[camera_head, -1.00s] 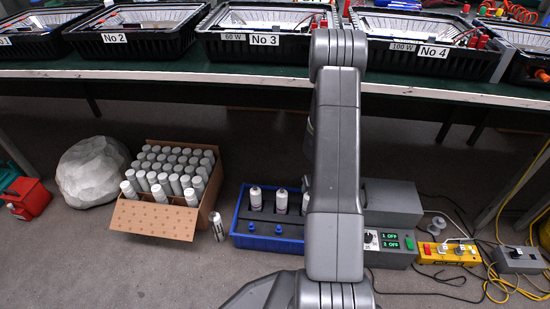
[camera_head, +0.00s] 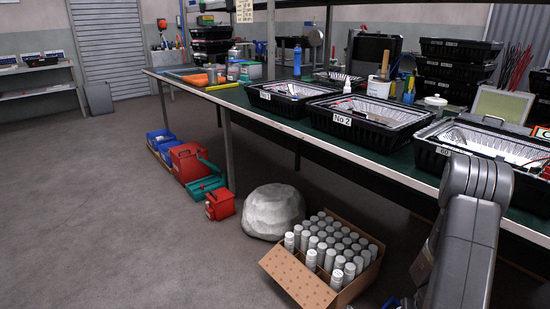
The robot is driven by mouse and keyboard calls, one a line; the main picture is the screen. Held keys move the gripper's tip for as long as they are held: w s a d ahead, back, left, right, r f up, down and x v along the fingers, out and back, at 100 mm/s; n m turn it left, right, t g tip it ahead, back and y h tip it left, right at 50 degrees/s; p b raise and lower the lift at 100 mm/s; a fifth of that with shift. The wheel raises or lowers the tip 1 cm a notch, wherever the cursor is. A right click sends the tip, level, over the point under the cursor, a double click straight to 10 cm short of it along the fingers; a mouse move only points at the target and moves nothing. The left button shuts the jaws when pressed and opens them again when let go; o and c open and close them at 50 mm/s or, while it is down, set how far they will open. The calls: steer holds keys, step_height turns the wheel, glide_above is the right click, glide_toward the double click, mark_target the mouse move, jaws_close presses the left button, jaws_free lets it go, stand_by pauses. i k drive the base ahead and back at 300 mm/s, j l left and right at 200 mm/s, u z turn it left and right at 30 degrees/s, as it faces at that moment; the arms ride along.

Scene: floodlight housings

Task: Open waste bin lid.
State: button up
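My gripper is out of view; only a link of my arm shows at the lower right, in front of the bench. The container is well away from my arm.
A long workbench (camera_head: 290,126) with black floodlight housings runs along the right. Beneath it are a carton of white cans (camera_head: 297,282), a pale rock (camera_head: 273,212) and red toolboxes (camera_head: 187,162). Open floor (camera_head: 80,220) fills the left, and a shelf (camera_head: 45,95) stands farther back.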

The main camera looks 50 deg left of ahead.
mark_target(188, 147)
steer(key=u, duration=1.85)
